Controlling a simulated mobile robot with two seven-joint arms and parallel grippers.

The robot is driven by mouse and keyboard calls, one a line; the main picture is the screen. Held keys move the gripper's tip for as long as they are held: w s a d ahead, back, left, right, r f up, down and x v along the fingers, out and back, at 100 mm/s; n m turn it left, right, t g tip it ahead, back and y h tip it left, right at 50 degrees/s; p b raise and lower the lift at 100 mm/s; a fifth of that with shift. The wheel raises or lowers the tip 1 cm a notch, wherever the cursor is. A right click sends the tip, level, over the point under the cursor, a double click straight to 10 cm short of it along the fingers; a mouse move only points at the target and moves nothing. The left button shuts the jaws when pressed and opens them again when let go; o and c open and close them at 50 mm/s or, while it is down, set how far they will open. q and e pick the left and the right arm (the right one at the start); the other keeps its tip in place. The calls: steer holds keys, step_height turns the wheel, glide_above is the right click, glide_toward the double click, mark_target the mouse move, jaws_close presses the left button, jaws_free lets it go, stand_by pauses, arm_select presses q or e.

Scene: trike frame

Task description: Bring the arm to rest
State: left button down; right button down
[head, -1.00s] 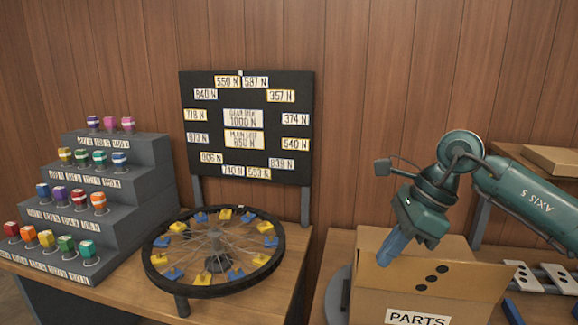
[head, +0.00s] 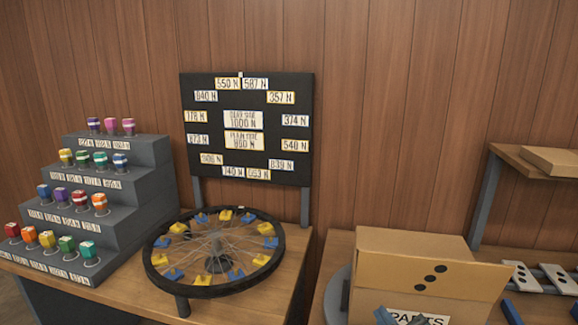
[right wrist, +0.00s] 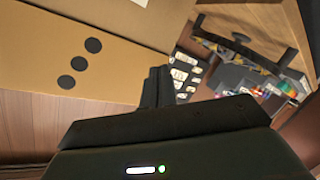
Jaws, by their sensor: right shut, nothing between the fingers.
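Most of my right arm is below the head view. My left gripper is out of view.
A spoked wheel (head: 178,287) with blue and yellow pieces lies on the left bench before a label board (head: 260,178). A stepped rack (head: 120,182) holds several coloured parts. A raised shelf (head: 520,160) carries a flat box (head: 552,161) at right.

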steer(key=s+d+f+m+g, duration=0.25)
steer(key=s+f+g, duration=0.45)
steer(key=s, duration=0.4)
steer(key=s+d+f+m+g, duration=0.2)
steer(key=s+f+m+g, duration=0.25)
steer(key=s+f, duration=0.6)
arm_select(q)
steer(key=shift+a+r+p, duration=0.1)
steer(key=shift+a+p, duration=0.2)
steer(key=shift+p, duration=0.4)
arm_select(e)
steer(key=w+a+f+n+t+y, duration=0.1)
steer(key=w+a+f+t+y, duration=0.1)
steer(key=w+a+t, duration=0.3)
steer(key=shift+w+a+f+n+t, duration=0.3)
steer(key=shift+a+f+t, duration=0.4)
steer(key=shift+a+t, duration=0.15)
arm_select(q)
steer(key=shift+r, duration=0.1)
